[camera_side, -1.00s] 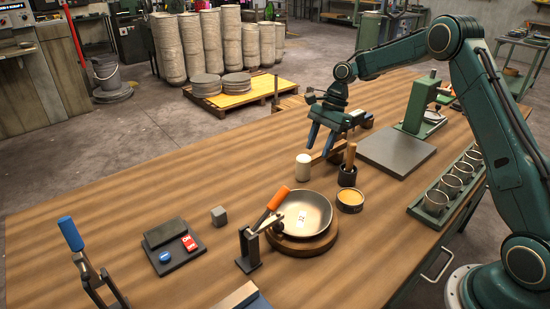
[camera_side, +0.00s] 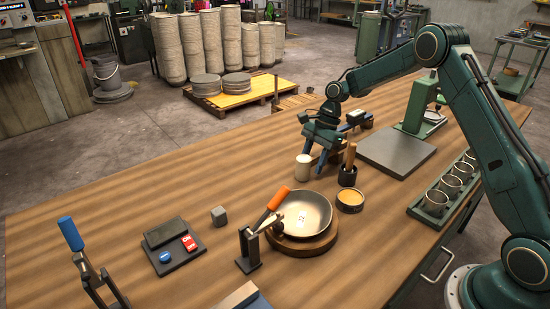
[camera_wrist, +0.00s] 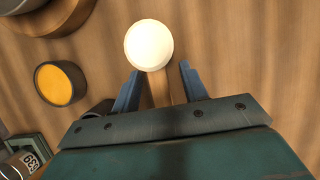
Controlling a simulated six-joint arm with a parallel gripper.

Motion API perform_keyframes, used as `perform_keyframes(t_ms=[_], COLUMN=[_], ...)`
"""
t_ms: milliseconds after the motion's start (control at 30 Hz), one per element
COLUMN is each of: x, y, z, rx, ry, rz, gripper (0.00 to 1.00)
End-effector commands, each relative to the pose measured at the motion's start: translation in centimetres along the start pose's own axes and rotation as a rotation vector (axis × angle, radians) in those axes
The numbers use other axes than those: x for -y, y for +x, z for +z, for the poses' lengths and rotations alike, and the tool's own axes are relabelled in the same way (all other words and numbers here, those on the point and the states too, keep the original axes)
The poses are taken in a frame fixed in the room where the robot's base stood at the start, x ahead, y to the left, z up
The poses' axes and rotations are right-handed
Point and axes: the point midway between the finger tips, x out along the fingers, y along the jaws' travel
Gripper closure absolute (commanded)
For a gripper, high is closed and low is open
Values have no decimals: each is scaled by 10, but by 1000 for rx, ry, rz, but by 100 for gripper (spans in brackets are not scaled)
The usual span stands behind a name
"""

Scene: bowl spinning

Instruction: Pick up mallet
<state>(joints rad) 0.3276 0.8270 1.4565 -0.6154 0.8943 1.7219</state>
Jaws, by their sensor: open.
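The mallet (camera_side: 303,167) has a white cylindrical head and a wooden handle. It lies on the bench with the head standing on its flat end. In the wrist view the white head (camera_wrist: 148,45) is just beyond my fingertips, and its handle runs back between the two blue fingers. My gripper (camera_side: 315,157) points down over the handle, behind the head in the side view. In the wrist view my gripper (camera_wrist: 159,72) is open, with gaps between the handle and both fingers. Part of the handle is hidden by the fingers and gripper body.
A dark cup (camera_side: 347,176) with an upright wooden-handled tool stands close to the right. A tin with yellow contents (camera_side: 350,200) and a metal bowl (camera_side: 306,212) on a round wooden base are nearer the camera. The bench left of the mallet is clear.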

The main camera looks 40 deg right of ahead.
Motion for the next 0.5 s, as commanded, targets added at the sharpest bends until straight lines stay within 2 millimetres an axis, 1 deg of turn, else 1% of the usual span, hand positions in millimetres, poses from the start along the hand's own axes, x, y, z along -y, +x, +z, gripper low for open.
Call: perform_keyframes(t_ms=[233,267,400,467,500], x=[0,0,0,0,0], y=[0,0,0,0,0], z=[0,0,0,0,0], rx=[0,0,0,0,0], ry=[0,0,0,0,0], rz=[0,0,0,0,0], gripper=[56,60,88,100,100])
